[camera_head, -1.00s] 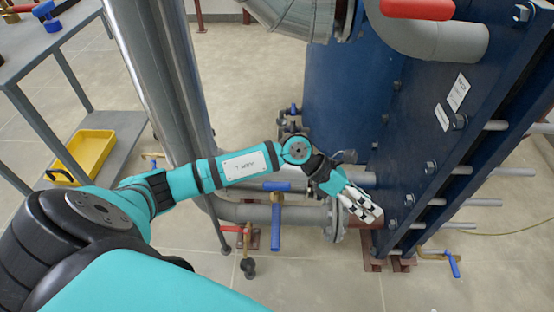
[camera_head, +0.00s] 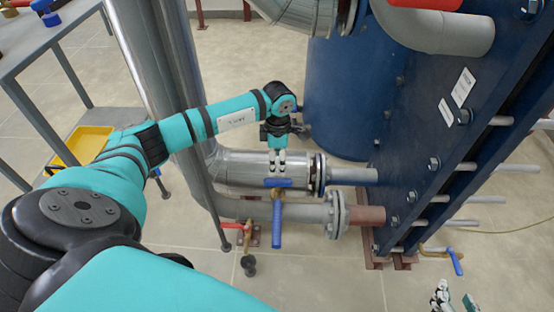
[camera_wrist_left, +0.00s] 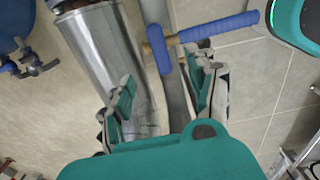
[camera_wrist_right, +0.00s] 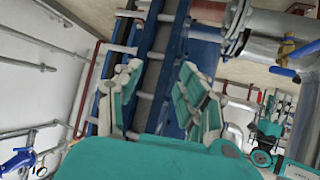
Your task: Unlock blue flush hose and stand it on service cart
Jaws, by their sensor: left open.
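A blue bar (camera_head: 277,183) lies across the insulated pipe's near side, with a longer blue lever (camera_head: 277,226) on a brass valve below it. Both show in the left wrist view, the short bar (camera_wrist_left: 159,48) and the long lever (camera_wrist_left: 222,27). I cannot tell which blue part, if any, belongs to the flush hose; no hose body is clear. My left gripper (camera_head: 279,168) is open and points down, just above the short bar; contact cannot be told. The service cart (camera_head: 35,50) stands at upper left. My right gripper (camera_head: 455,300) is open and empty at the bottom right.
A yellow tray (camera_head: 90,143) sits on the cart's lower shelf. A tall metal pipe (camera_head: 158,75) stands between the cart and the valves. The blue plate exchanger (camera_head: 440,130) with protruding rods fills the right. A red-handled valve (camera_head: 235,226) is beside the lever.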

